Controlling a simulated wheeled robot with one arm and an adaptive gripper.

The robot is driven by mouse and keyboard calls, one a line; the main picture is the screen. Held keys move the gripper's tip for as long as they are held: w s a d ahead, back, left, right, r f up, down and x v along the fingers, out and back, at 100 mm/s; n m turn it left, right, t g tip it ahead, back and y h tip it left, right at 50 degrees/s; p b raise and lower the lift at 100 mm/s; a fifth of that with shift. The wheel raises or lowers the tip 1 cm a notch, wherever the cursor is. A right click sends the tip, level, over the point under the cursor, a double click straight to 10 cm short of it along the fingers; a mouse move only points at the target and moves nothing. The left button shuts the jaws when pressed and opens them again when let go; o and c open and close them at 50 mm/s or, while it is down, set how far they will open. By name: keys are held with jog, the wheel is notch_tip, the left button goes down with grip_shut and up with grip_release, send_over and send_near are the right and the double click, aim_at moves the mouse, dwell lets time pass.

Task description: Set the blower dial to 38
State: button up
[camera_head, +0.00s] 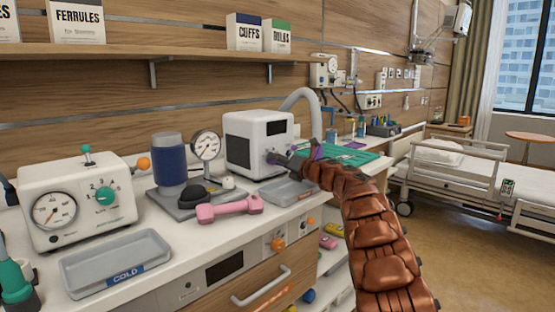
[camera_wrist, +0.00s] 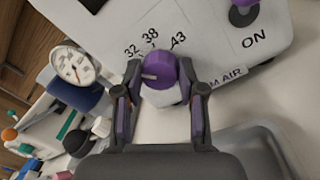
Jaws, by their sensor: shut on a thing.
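The blower is a white box (camera_head: 240,150) with a dark display and a hose, standing on the counter; its front panel (camera_wrist: 225,35) fills the top of the wrist view. The purple dial (camera_wrist: 165,66) is on this panel, with 32, 38 and 43 printed around it. The dial's white mark points left in the wrist view, below the 32 label and away from 38. My gripper (camera_wrist: 160,80) is shut on the dial, one finger on each side. In the head view my gripper (camera_head: 280,159) reaches the blower's front and hides the dial.
A second purple knob (camera_wrist: 242,14) sits near the ON label. A grey metal tray (camera_head: 289,192) lies below the blower's front. A pink dumbbell (camera_head: 230,208), a pressure gauge (camera_head: 206,146) and a blue cylinder (camera_head: 169,165) stand to the left. A green mat (camera_head: 350,155) lies behind my arm.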

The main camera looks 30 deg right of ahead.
jog(key=m+p, duration=0.2)
jog(key=m, duration=0.1)
jog(key=m+p, duration=0.1)
jog(key=m, duration=0.1)
jog(key=shift+r+p, duration=0.25)
jog(key=shift+p, duration=0.15)
jog(key=m+p, duration=0.3)
jog(key=shift+m+h, duration=0.3)
jog(key=shift+m, duration=0.1)
jog(key=m+p, duration=0.4)
jog(key=shift+f+m+t, duration=0.3)
jog(key=shift+f+t, duration=0.05)
jog(key=shift+t, duration=0.05)
jog(key=shift+p, duration=0.35)
jog(key=shift+d, duration=0.1)
jog(key=o, duration=1.1)
jog(key=shift+f, duration=0.1)
jog(key=shift+o, duration=0.2)
jog(key=shift+s, duration=0.1)
